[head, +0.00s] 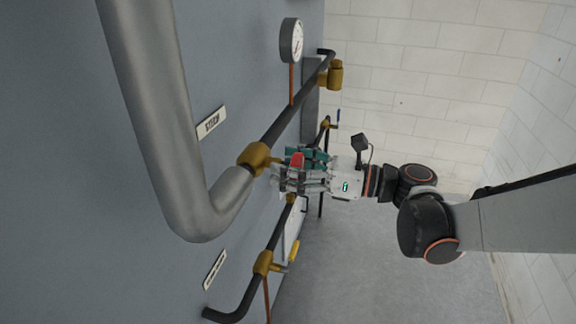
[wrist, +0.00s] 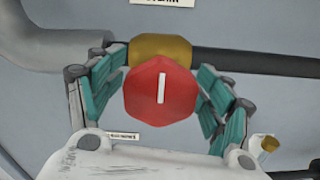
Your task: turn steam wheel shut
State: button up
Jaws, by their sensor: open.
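The steam wheel (wrist: 160,90) is a red, roughly hexagonal knob with a white bar standing upright on its face. It sits in front of a brass valve body (wrist: 161,50) on the dark pipe. In the head view only a bit of the red wheel (head: 297,160) shows between the fingers, by the brass valve (head: 254,157). My gripper (head: 290,172) reaches in from the right. In the wrist view its teal-padded fingers (wrist: 160,92) stand open on both sides of the wheel. The right pads look very close to it; contact cannot be told.
A thick grey pipe (head: 150,110) bends in front of the panel, near the valve. A gauge (head: 291,40) and another brass fitting (head: 335,75) are above. A lower pipe carries a brass valve (head: 263,262) with a yellow handle (head: 294,250) nearby. Open floor (head: 380,270) lies at lower right.

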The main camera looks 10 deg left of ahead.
jog(key=s+d, duration=0.1)
jog(key=d, duration=1.1)
jog(key=s+d+f+n+t+h, duration=0.3)
jog(key=s+d+f+n+h, duration=0.3)
jog(key=n+h, duration=0.3)
jog(key=s+d+f+n+t+h, duration=0.1)
jog(key=s+d+n+h, duration=0.2)
jog(key=d+n, duration=0.3)
jog(key=s+d+f+n+t+h, duration=0.1)
jog(key=s+d+f+n+h, duration=0.1)
jog(key=s+d+n+h, duration=0.2)
jog(key=shift+s+d+n+t+h, duration=0.15)
jog(key=shift+d+n+t+h, duration=0.15)
jog(key=shift+d+n+h, duration=1.15)
